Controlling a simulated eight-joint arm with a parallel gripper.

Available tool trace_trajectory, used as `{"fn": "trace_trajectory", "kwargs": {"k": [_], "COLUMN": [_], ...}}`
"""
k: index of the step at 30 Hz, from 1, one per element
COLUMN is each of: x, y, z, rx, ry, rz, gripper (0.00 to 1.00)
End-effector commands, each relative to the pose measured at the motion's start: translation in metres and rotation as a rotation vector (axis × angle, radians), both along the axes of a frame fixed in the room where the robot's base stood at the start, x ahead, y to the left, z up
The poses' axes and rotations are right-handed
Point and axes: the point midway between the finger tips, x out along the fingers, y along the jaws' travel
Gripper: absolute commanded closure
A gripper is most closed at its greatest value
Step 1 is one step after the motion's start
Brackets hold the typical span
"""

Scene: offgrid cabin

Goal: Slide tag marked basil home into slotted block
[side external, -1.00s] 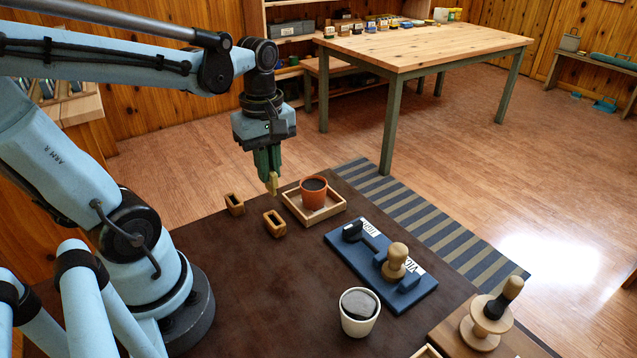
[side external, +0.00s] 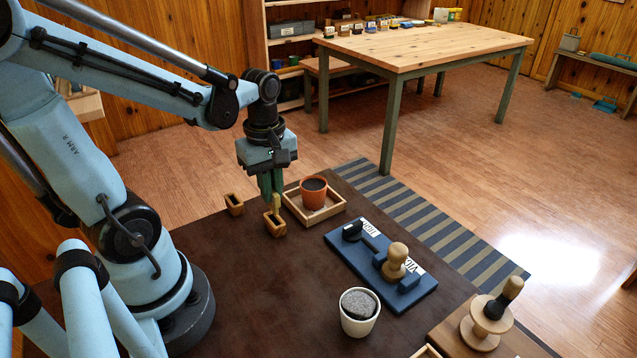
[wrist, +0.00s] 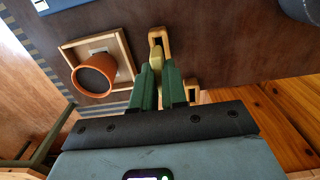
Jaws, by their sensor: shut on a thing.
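My gripper (side external: 271,195) is shut on a pale yellow wooden tag (side external: 276,203), held upright; no writing on it can be read. The tag's lower end is at or just above a small wooden slotted block (side external: 275,227). I cannot tell whether it has entered the slot. In the wrist view the tag (wrist: 155,58) points from between my green fingers to this block (wrist: 158,35), covering part of it. A second slotted block (side external: 234,206) stands to the left, apart from the gripper; my fingers partly hide it in the wrist view.
A terracotta pot (side external: 313,191) stands in a wooden tray (side external: 333,212) just right of the block. Farther right are a blue board (side external: 345,262) with stamp-like handles and a white pot (side external: 358,326) with a grey stone-like thing. The brown tabletop in front is clear.

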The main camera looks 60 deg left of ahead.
Motion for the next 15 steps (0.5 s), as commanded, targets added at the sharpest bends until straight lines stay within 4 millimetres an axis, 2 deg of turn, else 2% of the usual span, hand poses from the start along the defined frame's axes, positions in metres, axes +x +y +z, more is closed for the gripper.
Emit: {"fn": "trace_trajectory", "kwargs": {"k": [6, 15], "x": [-0.0002, -0.0005], "y": [-0.0001, -0.0002], "z": [-0.0088, -0.0102], "rx": [0.000, 0.000], "ry": [0.000, 0.000], "rz": [0.000, 0.000], "gripper": [1.00, 1.00]}}
